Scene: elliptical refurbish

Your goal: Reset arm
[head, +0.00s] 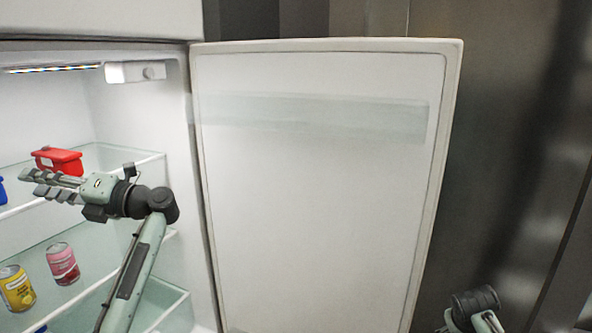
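My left gripper (31,182) is inside the open fridge and points to the left. Its two fingers look apart, with nothing seen between them. A red container (60,160) sits on the upper glass shelf, behind and just above the fingers in the picture. I cannot tell whether the gripper touches it. Of my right arm only a part shows at the bottom right, and its gripper is not seen.
The fridge door (320,200) stands open, its inner side facing me. A pink can (62,264) and a yellow can (16,289) stand on a lower shelf. A blue item (2,190) is cut off at the left edge. A dark metallic panel (510,150) is at right.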

